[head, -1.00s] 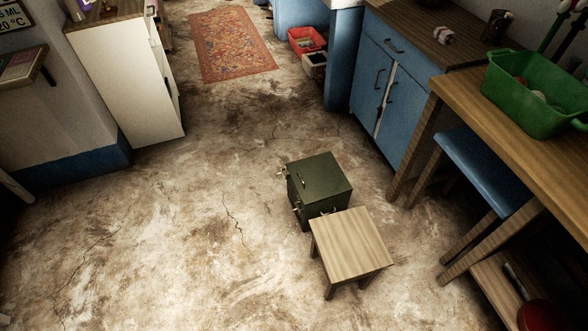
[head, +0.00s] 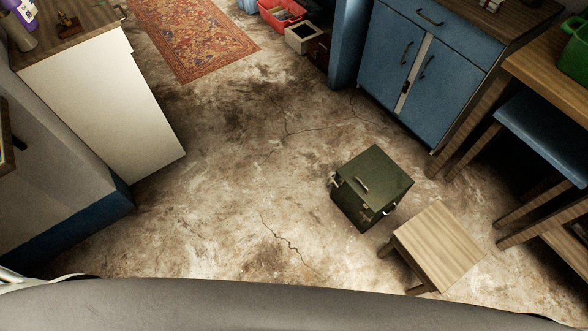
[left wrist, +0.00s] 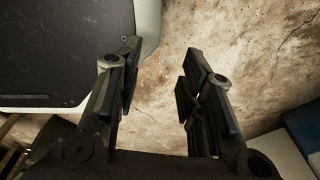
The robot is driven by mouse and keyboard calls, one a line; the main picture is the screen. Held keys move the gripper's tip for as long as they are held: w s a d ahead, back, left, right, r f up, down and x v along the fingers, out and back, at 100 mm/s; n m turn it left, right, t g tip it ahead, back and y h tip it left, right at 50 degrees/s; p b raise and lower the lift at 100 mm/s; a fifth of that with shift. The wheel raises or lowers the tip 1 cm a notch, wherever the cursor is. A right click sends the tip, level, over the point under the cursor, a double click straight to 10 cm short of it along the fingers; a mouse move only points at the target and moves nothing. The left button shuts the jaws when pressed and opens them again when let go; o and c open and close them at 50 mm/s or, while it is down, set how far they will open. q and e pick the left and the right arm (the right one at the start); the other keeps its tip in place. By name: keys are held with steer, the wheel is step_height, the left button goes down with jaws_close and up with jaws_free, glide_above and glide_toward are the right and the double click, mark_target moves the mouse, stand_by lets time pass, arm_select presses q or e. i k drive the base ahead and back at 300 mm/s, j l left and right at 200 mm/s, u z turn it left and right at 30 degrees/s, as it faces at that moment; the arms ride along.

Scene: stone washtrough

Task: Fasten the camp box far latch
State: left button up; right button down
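The camp box (head: 370,188) is a dark green box on the floor, right of centre in the head view. A handle shows on its lid (head: 377,172). A pale metal latch (head: 334,180) sticks out at its left side, and another small metal fitting (head: 389,208) shows on its near right side. I cannot tell which of these are fastened. My left gripper (left wrist: 157,85) shows in the left wrist view with its fingers apart and nothing between them, above bare floor. It is not in the head view. My right gripper is not in view.
A wooden stool (head: 437,247) stands close to the box at its near right. A blue cabinet (head: 420,70) and a table with a blue stool (head: 545,135) line the right. A white cabinet (head: 100,100) stands left. The floor (head: 240,190) left of the box is clear.

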mark_target(332, 180)
steer(key=i+j, duration=0.1)
steer(key=j, duration=0.3)
steer(key=i+j, duration=0.1)
steer(key=j, duration=0.65)
steer(key=i+j, duration=0.15)
steer(key=j, duration=0.2)
